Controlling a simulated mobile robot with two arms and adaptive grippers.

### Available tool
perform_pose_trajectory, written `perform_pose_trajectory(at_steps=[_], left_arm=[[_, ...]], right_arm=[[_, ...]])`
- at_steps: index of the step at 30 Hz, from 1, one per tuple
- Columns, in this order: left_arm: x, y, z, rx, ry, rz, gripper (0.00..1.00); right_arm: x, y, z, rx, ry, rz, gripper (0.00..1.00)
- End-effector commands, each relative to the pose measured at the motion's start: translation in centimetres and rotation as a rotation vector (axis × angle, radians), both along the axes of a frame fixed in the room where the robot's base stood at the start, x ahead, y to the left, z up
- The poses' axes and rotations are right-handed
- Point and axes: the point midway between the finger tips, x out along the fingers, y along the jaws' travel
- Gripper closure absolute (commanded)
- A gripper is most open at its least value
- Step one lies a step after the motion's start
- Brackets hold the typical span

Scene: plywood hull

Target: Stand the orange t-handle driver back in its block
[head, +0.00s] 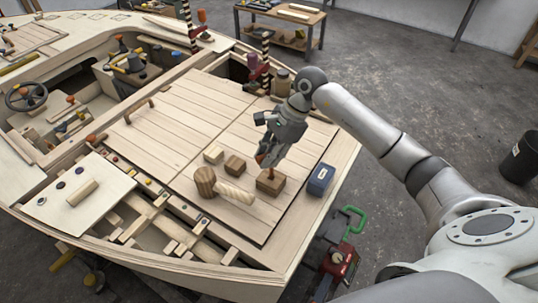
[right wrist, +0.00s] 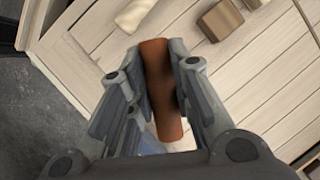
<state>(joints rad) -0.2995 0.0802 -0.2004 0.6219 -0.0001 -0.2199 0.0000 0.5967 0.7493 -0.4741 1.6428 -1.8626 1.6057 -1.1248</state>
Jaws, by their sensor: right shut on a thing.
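My right gripper (head: 268,160) is shut on the orange t-handle driver (head: 261,158), above the small deck hatch. In the right wrist view the driver's orange-brown handle (right wrist: 163,90) lies lengthwise between the two fingers of my gripper (right wrist: 163,80). A brown wooden block (head: 270,182) stands directly below the gripper in the head view. The driver's lower part reaches toward the block's top, but I cannot tell whether its tip is in the block. In the right wrist view that block is hidden by the handle and fingers. My left gripper is not in view.
A blue box (head: 320,179) stands to the right.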

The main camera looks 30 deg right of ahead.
Motion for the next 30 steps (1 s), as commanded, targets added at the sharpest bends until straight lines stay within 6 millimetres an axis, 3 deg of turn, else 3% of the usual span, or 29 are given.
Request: perform_pose_trajectory(at_steps=[30], left_arm=[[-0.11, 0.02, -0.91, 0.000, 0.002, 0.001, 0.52]], right_arm=[[-0.05, 0.12, -0.06, 0.001, -0.001, 0.002, 1.00]])
